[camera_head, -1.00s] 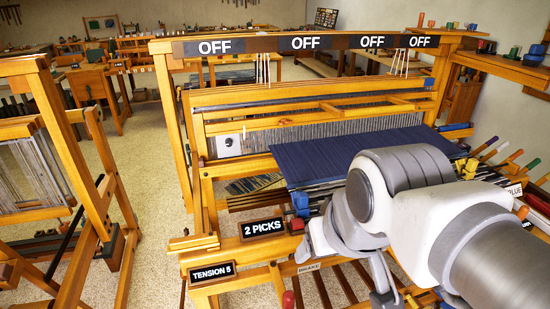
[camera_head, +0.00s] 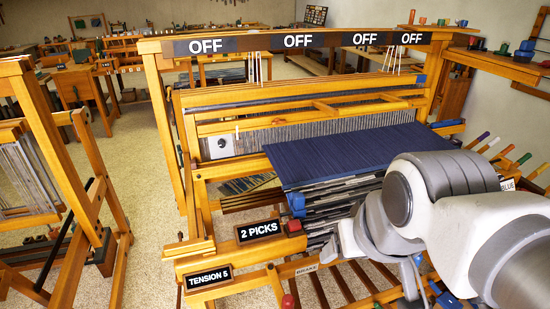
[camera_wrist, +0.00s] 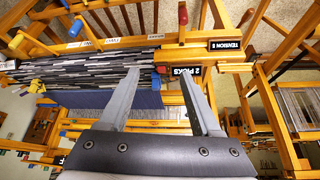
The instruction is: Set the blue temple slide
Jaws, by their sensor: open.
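A small blue block (camera_head: 296,203), which may be the temple slide, sits at the near left edge of the dark blue cloth (camera_head: 345,152) on the loom. A red block (camera_head: 293,226) lies just below it, beside the "2 PICKS" sign (camera_head: 259,230).
The "TENSION 5" sign (camera_head: 208,278) and "BRAKE" label (camera_head: 307,269) are on the front rail, above the treadles. Coloured handles (camera_head: 507,152) stick out on the right. Another loom (camera_head: 62,190) stands at the left, with bare floor (camera_head: 150,232) between.

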